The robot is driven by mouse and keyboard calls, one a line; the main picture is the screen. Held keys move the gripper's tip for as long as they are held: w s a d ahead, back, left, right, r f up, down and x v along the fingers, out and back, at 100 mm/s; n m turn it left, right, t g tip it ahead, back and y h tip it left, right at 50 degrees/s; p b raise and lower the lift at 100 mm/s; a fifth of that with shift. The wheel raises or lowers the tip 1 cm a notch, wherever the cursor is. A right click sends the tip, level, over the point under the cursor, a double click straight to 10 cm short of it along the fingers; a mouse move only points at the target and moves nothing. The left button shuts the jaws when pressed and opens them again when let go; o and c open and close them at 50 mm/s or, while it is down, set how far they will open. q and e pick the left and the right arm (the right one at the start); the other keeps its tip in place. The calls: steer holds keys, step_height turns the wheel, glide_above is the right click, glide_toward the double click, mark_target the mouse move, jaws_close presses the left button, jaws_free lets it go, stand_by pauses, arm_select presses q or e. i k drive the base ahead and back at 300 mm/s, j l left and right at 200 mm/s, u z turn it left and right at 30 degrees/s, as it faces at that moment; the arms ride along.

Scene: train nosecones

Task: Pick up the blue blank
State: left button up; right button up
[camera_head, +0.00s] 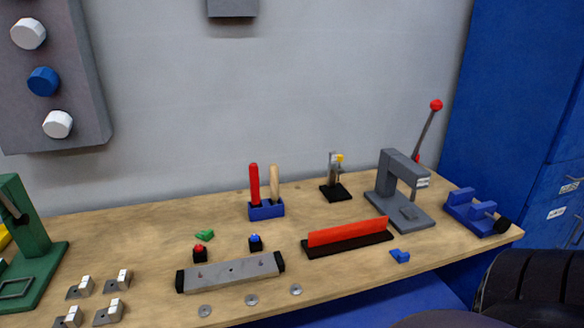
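A small blue block (400,256), which looks like the blue blank, lies on the wooden workbench (330,268) near its front edge, right of centre. It sits just in front of the right end of a red bar on a black base (348,237). Nothing touches it or covers it. Neither of my grippers can be seen in the head view.
A grey press (391,186) with a red-knobbed lever stands behind the block, and a blue vise (478,212) is to the right. A blue tool holder (267,211), a grey bar fixture (231,271) and a small green piece (205,236) lie left. Bench around the block's front is clear.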

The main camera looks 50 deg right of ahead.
mark_target(400, 258)
steer(key=z, duration=2.3)
steer(key=l+u, duration=0.1)
steer(key=u, duration=0.25)
steer(key=l+u, duration=0.1)
steer(key=u, duration=0.25)
steer(key=i+l+u, duration=0.1)
steer(key=u, duration=0.2)
steer(key=l+u, duration=0.6)
steer(key=l, duration=0.15)
steer(key=k+l, duration=0.1)
steer(key=l, duration=0.35)
steer(key=l+u, duration=0.1)
steer(key=l, duration=0.35)
steer(key=k+l+u, duration=0.1)
steer(key=l, duration=0.35)
steer(key=k, duration=0.1)
